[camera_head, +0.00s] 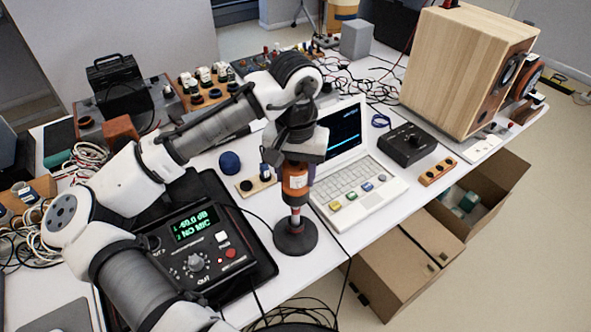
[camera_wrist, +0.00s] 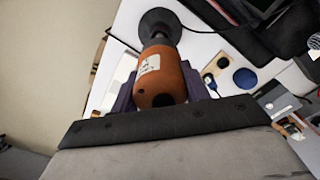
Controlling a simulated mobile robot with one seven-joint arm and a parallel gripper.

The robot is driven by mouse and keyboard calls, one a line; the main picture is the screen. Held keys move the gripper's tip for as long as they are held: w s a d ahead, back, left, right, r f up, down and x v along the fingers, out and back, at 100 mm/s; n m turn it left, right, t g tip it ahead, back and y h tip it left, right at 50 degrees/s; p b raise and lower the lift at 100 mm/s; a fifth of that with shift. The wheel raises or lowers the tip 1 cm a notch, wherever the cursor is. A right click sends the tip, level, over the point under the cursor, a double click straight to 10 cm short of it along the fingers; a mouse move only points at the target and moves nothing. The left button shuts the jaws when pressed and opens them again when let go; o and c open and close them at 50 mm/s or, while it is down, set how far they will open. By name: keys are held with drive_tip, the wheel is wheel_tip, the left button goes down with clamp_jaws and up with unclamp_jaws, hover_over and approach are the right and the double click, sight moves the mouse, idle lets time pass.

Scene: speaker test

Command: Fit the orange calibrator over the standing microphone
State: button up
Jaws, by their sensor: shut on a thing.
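The orange calibrator (camera_head: 295,184), a short cylinder with a pale label, is held upright between the purple fingers of my gripper (camera_head: 291,166). In the wrist view the calibrator (camera_wrist: 161,80) sits between both fingers of my gripper (camera_wrist: 160,88). The standing microphone (camera_head: 295,216), a thin post with red and pale bands, rises from a round black base (camera_head: 296,237) directly below the calibrator. Its base also shows in the wrist view (camera_wrist: 160,20). The calibrator's lower end meets the post's upper part in the picture; I cannot tell whether it encloses the microphone's tip.
A black meter (camera_head: 195,248) with a green display reading "NO MIC" lies left of the stand. A white laptop (camera_head: 349,185) is close on the right. Cables cross the table near the base. A wooden speaker box (camera_head: 455,70) stands back right.

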drive_tip(key=o, duration=1.3)
drive_tip(key=shift+c, duration=0.2)
